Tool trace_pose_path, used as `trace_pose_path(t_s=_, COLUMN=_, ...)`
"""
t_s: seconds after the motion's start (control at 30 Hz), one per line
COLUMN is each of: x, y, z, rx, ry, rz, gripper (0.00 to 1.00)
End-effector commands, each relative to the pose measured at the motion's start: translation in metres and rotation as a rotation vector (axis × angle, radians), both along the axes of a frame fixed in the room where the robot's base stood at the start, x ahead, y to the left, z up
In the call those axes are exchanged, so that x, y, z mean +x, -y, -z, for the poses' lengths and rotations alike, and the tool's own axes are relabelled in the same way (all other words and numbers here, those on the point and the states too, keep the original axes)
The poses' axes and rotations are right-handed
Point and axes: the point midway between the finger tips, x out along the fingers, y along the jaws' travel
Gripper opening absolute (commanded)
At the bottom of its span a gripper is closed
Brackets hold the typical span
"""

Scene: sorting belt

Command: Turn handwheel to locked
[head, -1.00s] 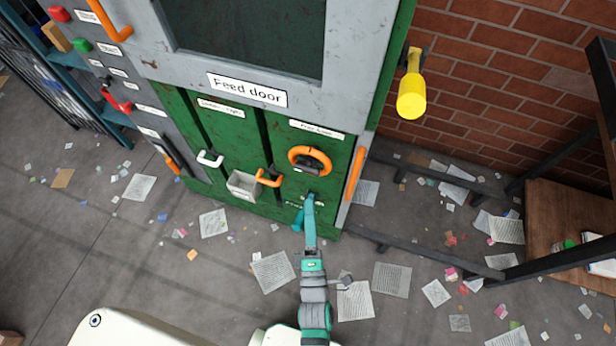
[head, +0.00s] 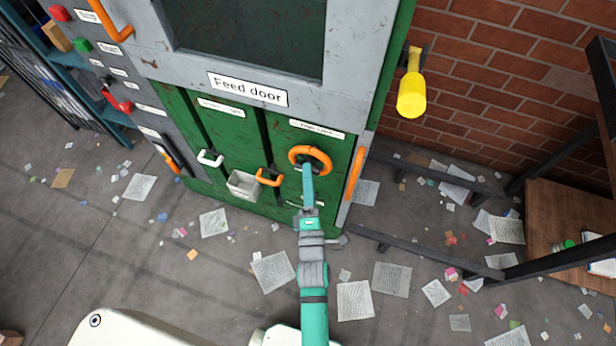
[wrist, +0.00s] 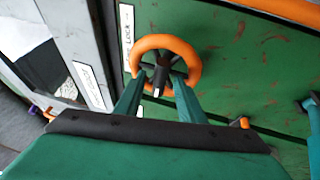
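The orange handwheel (head: 311,155) is mounted on the green panel at the lower right of the feed door cabinet. In the wrist view the handwheel (wrist: 188,48) has a dark hub and spokes, with my gripper (wrist: 155,85) right at its lower rim. The two teal fingers stand apart, one on each side of the hub area, and nothing shows held between them. I cannot tell if they touch the wheel. In the head view my gripper (head: 308,172) reaches up to the wheel and covers its lower part.
An orange door handle (head: 355,173) is close to the right of the wheel. An orange hook-like handle (head: 269,178) and a small grey box (head: 243,184) are on its left. A yellow cylinder (head: 411,97) sticks out beside the cabinet. Papers litter the floor.

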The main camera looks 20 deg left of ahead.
Motion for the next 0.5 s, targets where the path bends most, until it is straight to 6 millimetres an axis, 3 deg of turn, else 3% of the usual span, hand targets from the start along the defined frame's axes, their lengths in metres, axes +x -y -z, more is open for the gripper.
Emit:
trace_pose_path(t_s=0.07, x=-0.0001, y=0.0, z=0.0, rx=0.0, ry=0.0, rz=0.0, gripper=0.31)
trace_pose_path(t_s=0.2, x=-0.0002, y=0.0001, z=-0.0001, rx=0.0, ry=0.0, rz=0.0, gripper=0.0)
trace_pose_path(t_s=0.5, x=0.0002, y=0.0002, z=0.0002, rx=0.019, ry=0.002, rz=0.001, gripper=0.0)
